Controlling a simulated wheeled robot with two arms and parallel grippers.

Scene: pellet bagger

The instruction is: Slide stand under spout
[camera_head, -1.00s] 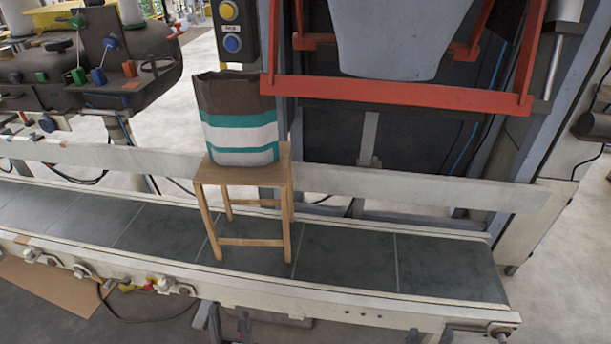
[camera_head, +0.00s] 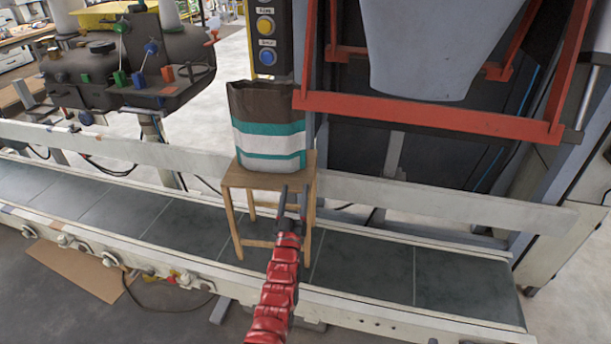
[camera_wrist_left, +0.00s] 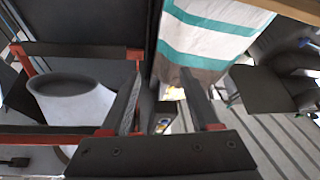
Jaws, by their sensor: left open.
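A wooden stand (camera_head: 235,178) is upright on the grey belt conveyor. An open brown, white and teal bag (camera_head: 268,130) stands on its seat. My right gripper is not in view.
The belt (camera_head: 370,270) is bare to the right of the stand, below the spout. A pale guide rail (camera_head: 430,200) runs behind it. The red frame (camera_head: 430,112) spans in front of the spout. A button box (camera_head: 266,40) is above the bag.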

